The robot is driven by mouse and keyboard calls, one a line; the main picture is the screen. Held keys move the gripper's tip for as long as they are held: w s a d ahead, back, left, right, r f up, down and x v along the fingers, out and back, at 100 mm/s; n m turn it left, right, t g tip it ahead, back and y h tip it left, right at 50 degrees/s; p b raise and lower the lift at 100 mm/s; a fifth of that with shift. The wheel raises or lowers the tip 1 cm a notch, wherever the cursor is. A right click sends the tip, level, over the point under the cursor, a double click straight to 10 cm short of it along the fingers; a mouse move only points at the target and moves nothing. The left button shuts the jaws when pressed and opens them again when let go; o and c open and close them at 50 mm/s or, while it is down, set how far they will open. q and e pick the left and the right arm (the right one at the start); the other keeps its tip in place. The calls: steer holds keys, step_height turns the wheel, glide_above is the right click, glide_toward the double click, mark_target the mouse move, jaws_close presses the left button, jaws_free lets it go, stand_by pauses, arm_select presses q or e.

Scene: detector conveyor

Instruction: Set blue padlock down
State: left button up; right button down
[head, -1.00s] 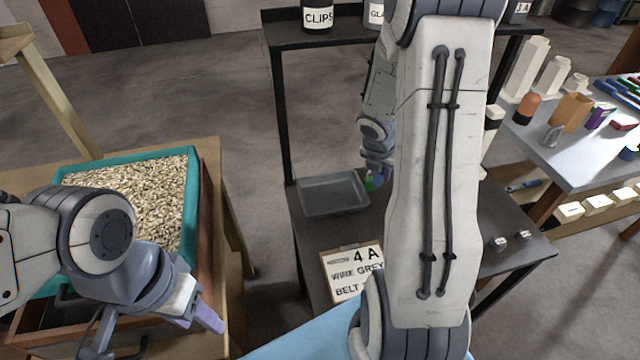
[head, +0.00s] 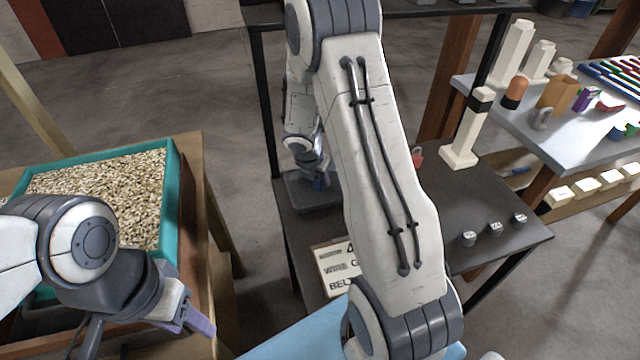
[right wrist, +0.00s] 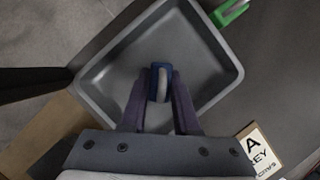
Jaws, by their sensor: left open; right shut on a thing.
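The blue padlock (right wrist: 160,78) is between the fingertips of my right gripper (right wrist: 158,95) in the right wrist view. My right gripper is shut on it, over the inside of a grey tray (right wrist: 210,82). I cannot tell whether the padlock touches the tray floor. In the head view my right gripper (head: 319,178) is at the tray (head: 294,200), which my right arm partly hides. My left gripper (head: 196,318) is open and empty, low at the left near the teal-rimmed box.
A green item (right wrist: 231,13) lies at the tray's edge. A sign board (head: 338,272) lies on the dark table (head: 500,205). A red padlock (head: 417,157), a white post (head: 468,130) and small metal pieces (head: 495,228) are further right. A teal-rimmed box (head: 170,200) of pale pellets stands left.

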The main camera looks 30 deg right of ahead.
steer(key=shift+f, duration=0.65)
steer(key=shift+f+b, duration=0.25)
steer(key=shift+b, duration=0.05)
steer(key=c, duration=0.7)
jaws_free()
steer(key=shift+r, duration=0.1)
steer(key=shift+o, duration=0.2)
steer(key=shift+r, duration=0.1)
